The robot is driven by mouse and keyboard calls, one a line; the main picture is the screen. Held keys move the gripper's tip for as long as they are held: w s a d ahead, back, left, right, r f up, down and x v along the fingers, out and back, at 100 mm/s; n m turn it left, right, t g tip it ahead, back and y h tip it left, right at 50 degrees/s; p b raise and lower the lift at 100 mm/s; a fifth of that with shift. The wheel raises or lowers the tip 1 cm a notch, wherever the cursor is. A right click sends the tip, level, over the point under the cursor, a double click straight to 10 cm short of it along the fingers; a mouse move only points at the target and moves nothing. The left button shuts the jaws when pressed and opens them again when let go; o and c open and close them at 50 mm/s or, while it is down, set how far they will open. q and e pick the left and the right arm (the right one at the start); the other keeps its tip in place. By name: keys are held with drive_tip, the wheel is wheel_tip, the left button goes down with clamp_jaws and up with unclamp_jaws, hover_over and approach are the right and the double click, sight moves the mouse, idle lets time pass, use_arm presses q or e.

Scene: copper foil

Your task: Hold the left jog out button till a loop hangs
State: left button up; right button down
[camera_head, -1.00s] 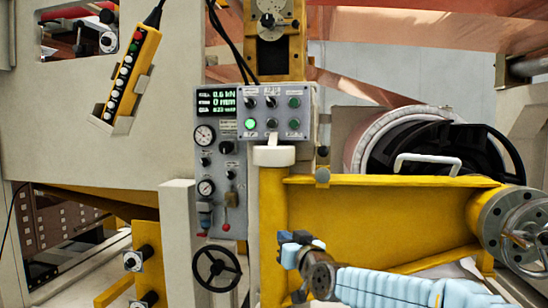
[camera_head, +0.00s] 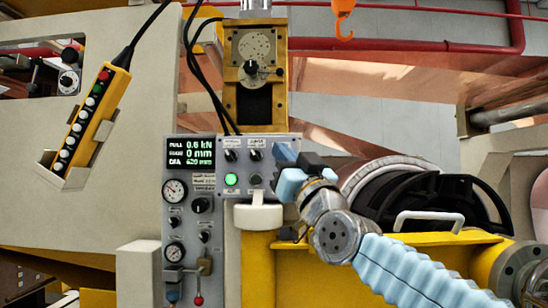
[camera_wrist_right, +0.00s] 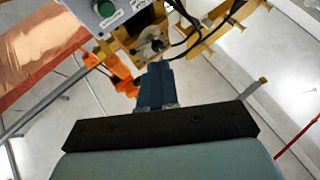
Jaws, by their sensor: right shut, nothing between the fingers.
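The grey button box (camera_head: 243,141) stands on the yellow post. It shows black knobs and a lit green button (camera_head: 231,179); I cannot read which button is the left jog out. My right gripper (camera_head: 284,153) is shut and empty in front of the box's right side, hiding the buttons there. In the right wrist view, the shut blue fingers (camera_wrist_right: 154,85) point up, with a green button (camera_wrist_right: 104,8) beyond them to the upper left. I cannot tell whether they touch anything. Copper foil (camera_head: 390,75) runs behind in flat-looking spans. My left gripper is out of view.
A gauge panel (camera_head: 204,208) with a display reading 0.6 kN and 0 mm stands left of the box. A yellow pendant (camera_head: 95,118) hangs at left. A yellow beam (camera_head: 400,268) and a black-ended roll (camera_head: 430,190) lie right. An orange hook (camera_head: 343,18) hangs above.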

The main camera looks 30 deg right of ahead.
drive_tip(key=w+d+p, duration=0.2)
drive_tip(key=w+d, duration=0.2)
drive_tip(key=w, duration=0.3)
drive_tip(key=shift+w+d+p, duration=0.25)
drive_tip(key=shift+d+p, duration=0.05)
drive_tip(key=shift+p, duration=0.05)
drive_tip(key=shift+w+d, duration=0.1)
idle(2.1)
drive_tip(key=shift+w+d, duration=0.15)
drive_tip(key=shift+w, duration=0.1)
